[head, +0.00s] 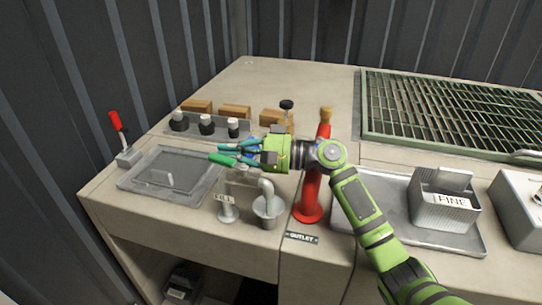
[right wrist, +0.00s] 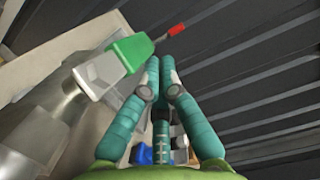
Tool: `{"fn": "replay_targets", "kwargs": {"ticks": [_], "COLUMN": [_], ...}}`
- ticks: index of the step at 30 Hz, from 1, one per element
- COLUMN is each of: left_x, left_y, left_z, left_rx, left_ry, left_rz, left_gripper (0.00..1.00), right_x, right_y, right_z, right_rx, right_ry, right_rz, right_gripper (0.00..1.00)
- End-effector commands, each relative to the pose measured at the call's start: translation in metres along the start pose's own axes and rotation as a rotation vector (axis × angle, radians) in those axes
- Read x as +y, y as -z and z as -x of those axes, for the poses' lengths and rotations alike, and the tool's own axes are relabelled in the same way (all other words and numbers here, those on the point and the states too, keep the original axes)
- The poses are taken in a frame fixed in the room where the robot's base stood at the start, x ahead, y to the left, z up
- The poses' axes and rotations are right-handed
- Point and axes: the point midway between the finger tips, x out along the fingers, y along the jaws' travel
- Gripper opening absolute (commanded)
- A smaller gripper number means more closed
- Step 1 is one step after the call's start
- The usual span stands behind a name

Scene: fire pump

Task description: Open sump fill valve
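A small post with a label that seems to read FILL (head: 226,198) stands at the counter's front, beside a curved grey spout (head: 267,190) over a cup. A green-ended lever with a grey shank (right wrist: 130,52) shows in the right wrist view; its green end also shows in the head view (head: 222,159). My right gripper (head: 218,149) reaches leftward above the spout. Its teal fingers (right wrist: 160,62) have their tips together with nothing seen between them. The green lever end lies just left of the fingers in the wrist view; contact cannot be told. My left gripper is out of view.
A red-handled lever (head: 117,128) stands at the far left by a recessed basin (head: 168,178). Several black-and-white knobs (head: 207,124) line the back. A FINE bin (head: 444,205) and green grating (head: 450,110) lie right.

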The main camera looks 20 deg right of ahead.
Motion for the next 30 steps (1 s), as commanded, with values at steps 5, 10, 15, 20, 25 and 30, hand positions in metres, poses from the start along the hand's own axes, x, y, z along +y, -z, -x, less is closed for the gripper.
{"fn": "replay_targets", "kwargs": {"ticks": [5, 10, 15, 20, 25, 30], "left_x": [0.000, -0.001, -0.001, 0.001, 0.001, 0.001], "left_y": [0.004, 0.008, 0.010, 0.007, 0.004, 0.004], "left_z": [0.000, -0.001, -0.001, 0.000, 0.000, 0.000], "left_rx": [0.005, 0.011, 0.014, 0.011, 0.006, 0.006], "left_ry": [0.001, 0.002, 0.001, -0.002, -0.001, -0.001], "left_rz": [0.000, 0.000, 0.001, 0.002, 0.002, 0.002], "left_gripper": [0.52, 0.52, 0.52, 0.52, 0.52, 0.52], "right_x": [0.000, 0.000, 0.000, 0.000, 0.001, 0.002], "right_y": [0.000, 0.000, 0.000, 0.000, 0.001, 0.001], "right_z": [0.000, 0.000, 0.000, 0.000, 0.012, 0.045], "right_rx": [0.000, 0.000, 0.000, 0.000, 0.003, 0.003], "right_ry": [0.000, 0.000, 0.000, 0.000, -0.002, -0.004], "right_rz": [0.000, 0.000, 0.000, 0.000, 0.000, 0.000], "right_gripper": [0.00, 0.00, 0.00, 0.00, 0.00, 0.00]}}
